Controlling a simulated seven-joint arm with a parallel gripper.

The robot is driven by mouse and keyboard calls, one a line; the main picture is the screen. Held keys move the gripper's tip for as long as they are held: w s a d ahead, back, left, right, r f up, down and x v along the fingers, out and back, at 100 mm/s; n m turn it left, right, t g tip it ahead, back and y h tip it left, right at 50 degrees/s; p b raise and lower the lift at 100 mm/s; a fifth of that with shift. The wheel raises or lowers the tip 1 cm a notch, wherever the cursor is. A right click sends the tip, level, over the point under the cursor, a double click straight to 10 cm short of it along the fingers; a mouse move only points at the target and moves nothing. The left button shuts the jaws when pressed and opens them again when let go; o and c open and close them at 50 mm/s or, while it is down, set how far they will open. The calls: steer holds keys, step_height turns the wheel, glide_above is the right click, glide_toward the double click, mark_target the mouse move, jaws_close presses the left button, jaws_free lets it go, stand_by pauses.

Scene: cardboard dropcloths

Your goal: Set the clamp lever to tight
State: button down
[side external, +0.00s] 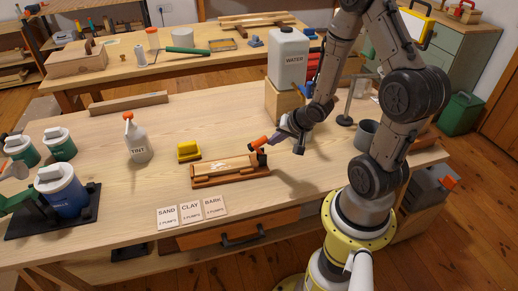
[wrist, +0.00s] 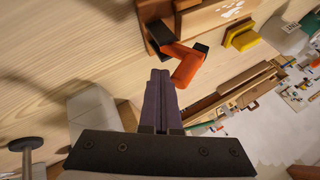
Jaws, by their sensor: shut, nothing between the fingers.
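A wooden clamp fixture (side external: 232,181) lies on the bench with a pale block or roll in it. Its lever has an orange handle (side external: 259,143) on a black mount at the right end. In the wrist view the orange handle (wrist: 187,68) sticks out from the black-and-orange pivot (wrist: 160,33), angled down and right. My gripper (side external: 276,141) is shut and empty beside the handle's right end. In the wrist view its purple fingertips (wrist: 160,73) sit just left of the handle; whether they touch it I cannot tell.
A yellow block (side external: 189,151) and a TINT spray bottle (side external: 137,138) stand left of the fixture. Three labelled cards (side external: 191,211) lie in front. The WATER jug (side external: 288,58) stands on a wooden block behind my gripper. Bare bench lies right of the fixture.

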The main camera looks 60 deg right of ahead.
mark_target(259, 150)
steer(key=shift+w+a+f, duration=0.35)
steer(key=shift+w+a, duration=0.1)
steer(key=shift+w, duration=0.05)
stand_by(1.8)
steer(key=shift+w+a+f, duration=0.8)
steer(key=shift+w+a, duration=0.1)
steer(key=shift+w, duration=0.05)
stand_by(1.8)
steer(key=shift+s+d+r, duration=0.8)
steer(key=shift+s+d, duration=0.15)
steer(key=shift+s, duration=0.05)
steer(key=s+d+r, duration=0.2)
steer(key=s, duration=0.1)
steer(key=shift+s+d+r, duration=0.1)
steer(key=shift+d+r, duration=0.15)
steer(key=shift+d, duration=0.15)
stand_by(0.3)
